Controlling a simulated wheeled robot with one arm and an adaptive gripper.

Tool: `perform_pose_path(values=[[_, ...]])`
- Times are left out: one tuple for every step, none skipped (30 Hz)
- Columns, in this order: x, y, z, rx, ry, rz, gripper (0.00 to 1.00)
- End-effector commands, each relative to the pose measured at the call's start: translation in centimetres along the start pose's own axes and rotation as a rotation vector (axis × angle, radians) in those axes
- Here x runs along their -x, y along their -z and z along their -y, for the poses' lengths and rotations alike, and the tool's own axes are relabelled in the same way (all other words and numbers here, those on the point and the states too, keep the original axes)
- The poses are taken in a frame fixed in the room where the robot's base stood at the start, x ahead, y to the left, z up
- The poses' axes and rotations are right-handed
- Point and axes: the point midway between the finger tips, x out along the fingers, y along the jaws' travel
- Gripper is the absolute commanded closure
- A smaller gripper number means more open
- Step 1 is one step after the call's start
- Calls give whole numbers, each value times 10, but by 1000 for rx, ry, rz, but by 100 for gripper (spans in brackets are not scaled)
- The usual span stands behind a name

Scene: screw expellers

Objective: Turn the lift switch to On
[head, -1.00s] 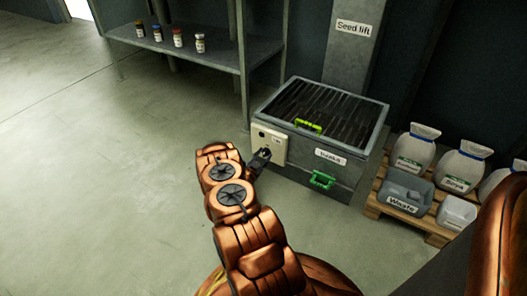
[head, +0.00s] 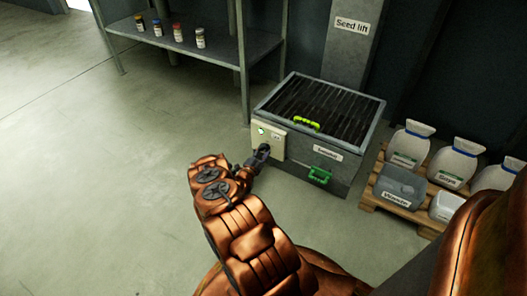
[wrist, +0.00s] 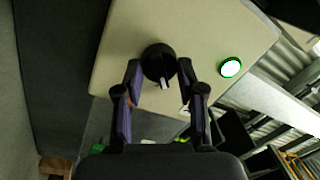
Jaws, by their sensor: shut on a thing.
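The lift switch is a round black knob (wrist: 158,62) with a pale pointer mark, on a cream panel (wrist: 115,60). In the wrist view the pointer faces the bottom of the picture, tilted slightly right. My gripper (wrist: 160,72) has one finger on each side of the knob and is shut on it. A round white lamp with a green rim (wrist: 230,68) sits on the panel to the right of the knob. In the head view my gripper (head: 261,153) is at the panel (head: 270,138) on the grey box's left side and hides the knob.
The grey box (head: 340,170) has a slatted top and green handles, before a column labelled Seed lift (head: 350,50). A pallet (head: 385,203) with sacks and bins stands to its right. A shelf (head: 200,48) with several small bottles is behind left. The floor at left is clear.

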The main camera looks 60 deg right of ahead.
Motion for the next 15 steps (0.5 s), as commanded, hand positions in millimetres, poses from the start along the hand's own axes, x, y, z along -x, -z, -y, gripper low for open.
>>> perform_pose_path(values=[[0,0,-1,-30,0,-4,96],[0,0,-1,-50,0,-5,96],[0,0,-1,-74,0,-7,96],[0,0,-1,-91,0,-8,96],[0,0,-1,-107,1,-9,96],[0,0,-1,-125,1,-11,96],[0,0,-1,-139,1,-11,96],[0,0,-1,-151,1,-12,96],[0,0,-1,-164,1,-13,96],[0,0,-1,-175,2,-14,96],[0,0,-1,-183,2,-14,96],[0,0,-1,-192,2,-15,96],[0,0,-1,-198,2,-15,96],[0,-1,-1,-204,2,-15,96],[0,-1,-1,-210,2,-15,96]])
